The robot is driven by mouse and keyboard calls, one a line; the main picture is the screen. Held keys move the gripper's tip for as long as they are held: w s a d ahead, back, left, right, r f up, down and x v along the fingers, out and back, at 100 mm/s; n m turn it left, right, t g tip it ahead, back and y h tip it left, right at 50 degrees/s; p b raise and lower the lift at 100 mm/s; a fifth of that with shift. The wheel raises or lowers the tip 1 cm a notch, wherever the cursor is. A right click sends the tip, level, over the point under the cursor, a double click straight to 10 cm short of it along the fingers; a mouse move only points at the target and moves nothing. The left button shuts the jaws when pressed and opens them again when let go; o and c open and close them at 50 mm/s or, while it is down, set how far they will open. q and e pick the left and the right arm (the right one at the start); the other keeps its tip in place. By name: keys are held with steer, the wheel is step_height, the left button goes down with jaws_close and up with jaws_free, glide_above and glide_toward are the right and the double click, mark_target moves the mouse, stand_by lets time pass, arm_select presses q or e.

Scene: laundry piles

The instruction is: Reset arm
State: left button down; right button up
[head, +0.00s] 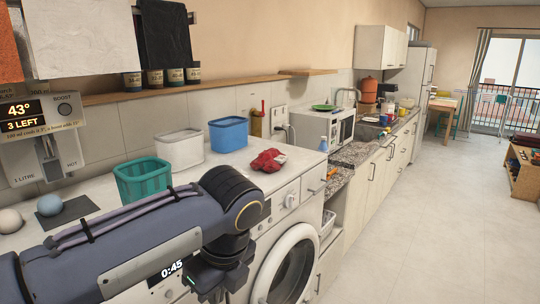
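My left arm comes in from the left and spans the lower left of the head view, in front of the washing machine (312,182). It bends down at the wrist. My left gripper (213,282) hangs low in front of the machine, near the bottom edge. Its fingertips are not clear, so I cannot tell if it is open or holds anything. My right arm and gripper are not in view.
On the white top stand a teal basket (143,181), a white bin (180,148) and a blue bin (229,134). A crumpled red cloth (267,161) lies right of them. The floor (420,230) to the right is clear.

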arm_select(q)
steer(key=s+a+f+n+t+h, duration=0.2)
steer(key=s+a+f+n, duration=0.3)
steer(key=n, duration=0.8)
steer(key=s+a+f+n+t+h, duration=0.1)
steer(key=s+a+f+n+h, duration=0.3)
steer(key=s+n, duration=0.6)
steer(key=shift+a+f+n+t, duration=0.4)
steer(key=shift+a+f+n, duration=0.9)
steer(key=shift+f+n, duration=0.7)
steer(key=shift+s+r, duration=0.1)
steer(key=shift+r, duration=0.2)
